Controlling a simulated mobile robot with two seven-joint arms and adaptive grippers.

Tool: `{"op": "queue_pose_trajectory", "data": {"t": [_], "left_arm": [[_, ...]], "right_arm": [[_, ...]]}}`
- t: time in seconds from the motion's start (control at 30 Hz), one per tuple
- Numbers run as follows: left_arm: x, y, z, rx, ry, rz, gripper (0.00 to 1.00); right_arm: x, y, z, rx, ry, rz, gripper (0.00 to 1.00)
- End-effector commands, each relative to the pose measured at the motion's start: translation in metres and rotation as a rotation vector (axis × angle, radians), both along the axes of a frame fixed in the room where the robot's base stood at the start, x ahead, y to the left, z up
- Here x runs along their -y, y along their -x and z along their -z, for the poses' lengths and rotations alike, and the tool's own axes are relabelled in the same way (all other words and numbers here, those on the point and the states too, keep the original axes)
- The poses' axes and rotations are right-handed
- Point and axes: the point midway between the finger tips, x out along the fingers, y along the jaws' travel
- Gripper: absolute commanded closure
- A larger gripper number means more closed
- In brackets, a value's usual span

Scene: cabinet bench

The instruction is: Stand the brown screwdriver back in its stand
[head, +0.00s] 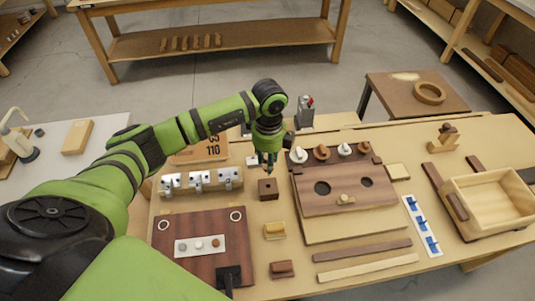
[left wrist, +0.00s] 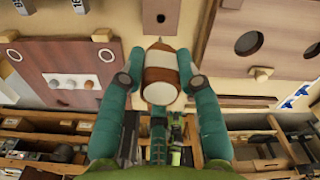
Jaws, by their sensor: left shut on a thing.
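My left gripper (head: 268,166) points down above a small dark brown block with a hole in its top, the stand (head: 268,188). In the left wrist view, the gripper (left wrist: 161,62) is shut on the brown screwdriver (left wrist: 160,75). Its handle is brown with a pale band and sits between the two teal fingers. The stand (left wrist: 160,16) shows just past the handle's far end in that view. In the head view the gripper hides most of the screwdriver. I cannot tell whether its tip touches the stand. My right gripper is out of view.
A brown board with two round holes (head: 325,202) lies right of the stand. A wooden rack with metal pieces (head: 225,186) stands left of it. A dark panel with knobs (head: 170,228) lies front left. A yellow block (head: 275,231) lies in front. A wooden tray (head: 490,200) is far right.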

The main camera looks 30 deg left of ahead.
Motion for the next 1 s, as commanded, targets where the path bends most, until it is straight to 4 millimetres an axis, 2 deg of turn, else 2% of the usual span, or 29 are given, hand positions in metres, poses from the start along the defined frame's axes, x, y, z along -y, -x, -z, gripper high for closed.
{"op": "queue_pose_trajectory", "data": {"t": [0.07, 0.17, 0.5, 1.0], "left_arm": [[0.000, 0.000, 0.010, 0.000, 0.000, 0.000, 1.00], [0.000, 0.000, 0.019, -0.001, 0.000, 0.000, 1.00], [0.000, 0.000, 0.050, 0.000, 0.000, 0.001, 1.00], [0.000, 0.000, 0.055, 0.000, 0.000, 0.001, 1.00]], "right_arm": [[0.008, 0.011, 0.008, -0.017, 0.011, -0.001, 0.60], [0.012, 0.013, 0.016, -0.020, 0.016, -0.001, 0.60], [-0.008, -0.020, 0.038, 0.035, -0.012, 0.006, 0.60], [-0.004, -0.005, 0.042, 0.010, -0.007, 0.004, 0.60]]}}
